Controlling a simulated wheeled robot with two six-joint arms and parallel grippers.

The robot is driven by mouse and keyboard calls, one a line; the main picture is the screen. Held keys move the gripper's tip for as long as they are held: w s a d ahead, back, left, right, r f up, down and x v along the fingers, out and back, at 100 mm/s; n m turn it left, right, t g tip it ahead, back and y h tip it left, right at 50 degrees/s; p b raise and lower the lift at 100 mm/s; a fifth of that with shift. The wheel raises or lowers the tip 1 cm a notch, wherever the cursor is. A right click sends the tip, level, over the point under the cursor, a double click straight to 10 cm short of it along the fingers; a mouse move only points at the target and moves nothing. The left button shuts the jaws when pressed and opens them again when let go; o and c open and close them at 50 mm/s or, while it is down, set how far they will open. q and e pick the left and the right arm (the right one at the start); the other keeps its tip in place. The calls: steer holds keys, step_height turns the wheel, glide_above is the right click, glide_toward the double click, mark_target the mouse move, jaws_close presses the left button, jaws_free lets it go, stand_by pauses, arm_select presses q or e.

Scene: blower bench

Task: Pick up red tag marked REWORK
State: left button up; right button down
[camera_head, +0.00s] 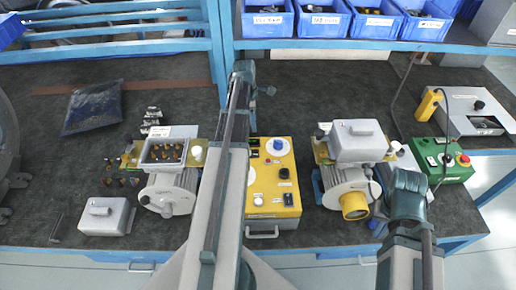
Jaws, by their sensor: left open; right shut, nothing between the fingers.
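I cannot make out a red tag marked REWORK in the head view; it may be hidden or too small to tell. My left arm crosses the middle of the view, and its gripper (268,91) is small at the far end, above the bench mat. It is open and holds nothing that I can see. My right gripper (408,183) is at the end of the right arm, near the right blower. It is shut and empty, its fingers hard to tell apart.
A yellow control box (272,185) stands mid-bench, partly behind my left arm. Blowers stand left (168,192) and right (345,185). A green button box (440,160) is at right, a dark bag (92,108) at left. Blue bins (317,24) line the shelf. The back mat is mostly clear.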

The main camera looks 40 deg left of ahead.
arm_select(q)
steer(key=shift+w+d+f+b, duration=0.1)
steer(key=shift+d+f+b, duration=0.05)
steer(key=shift+f+b, duration=1.25)
steer(key=shift+w+d+f+b, duration=0.1)
steer(key=shift+w+f+b, duration=0.05)
steer(key=shift+f+b, duration=1.2)
steer(key=shift+w+d+f+b, duration=0.1)
steer(key=shift+d+f+b, duration=0.05)
steer(key=shift+f+b, duration=1.25)
steer(key=f+b, duration=0.1)
steer(key=f, duration=0.1)
steer(key=f+b, duration=0.1)
steer(key=b, duration=0.1)
steer(key=f+b, duration=0.2)
steer(key=shift+w+d+f, duration=0.2)
steer(key=shift+d+f, duration=0.05)
steer(key=shift+f, duration=0.05)
steer(key=shift+r, duration=0.1)
steer(key=shift+c, duration=0.2)
steer(key=c, duration=1)
